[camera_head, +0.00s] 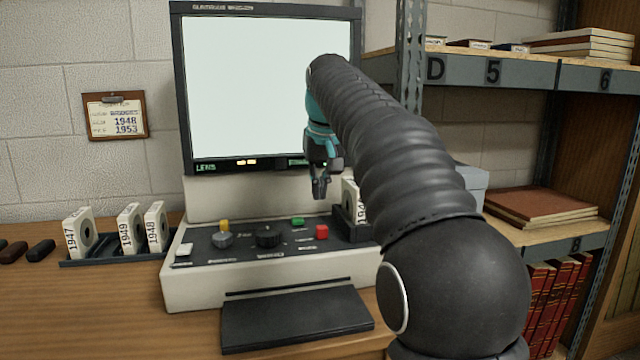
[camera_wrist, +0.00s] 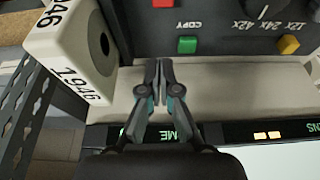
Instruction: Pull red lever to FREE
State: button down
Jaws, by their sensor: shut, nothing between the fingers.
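A small red control (camera_head: 321,231), which I take for the red lever, sits on the right of the dark control panel (camera_head: 205,243) of a reader machine. Its edge also shows at the top of the wrist view (camera_wrist: 163,3). I cannot read a FREE label. My gripper (camera_head: 319,194) is shut and empty, above the back of the panel and apart from the red control. In the wrist view my gripper's fingertips (camera_wrist: 160,66) meet in front of a pale strip, near a green button (camera_wrist: 187,45) marked COPY.
A white film box marked 1946 (camera_wrist: 75,48) stands close beside my gripper. A large lit screen (camera_head: 260,80) rises behind the panel. The panel also has dark knobs (camera_head: 268,237) and a yellow button (camera_head: 224,225). More boxes (camera_head: 78,232) stand left; shelves (camera_head: 540,72) are right.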

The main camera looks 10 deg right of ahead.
aim_at(325, 236)
jog(key=b+x, duration=0.1)
jog(key=x, duration=0.4)
jog(key=shift+f, duration=0.2)
jog(key=shift+s+f, duration=0.15)
jog(key=shift+s, duration=0.1)
jog(key=shift+s+b, duration=0.35)
jog(key=shift+s, duration=1.3)
jog(key=shift+s+b, duration=0.5)
jog(key=shift+s, duration=1.4)
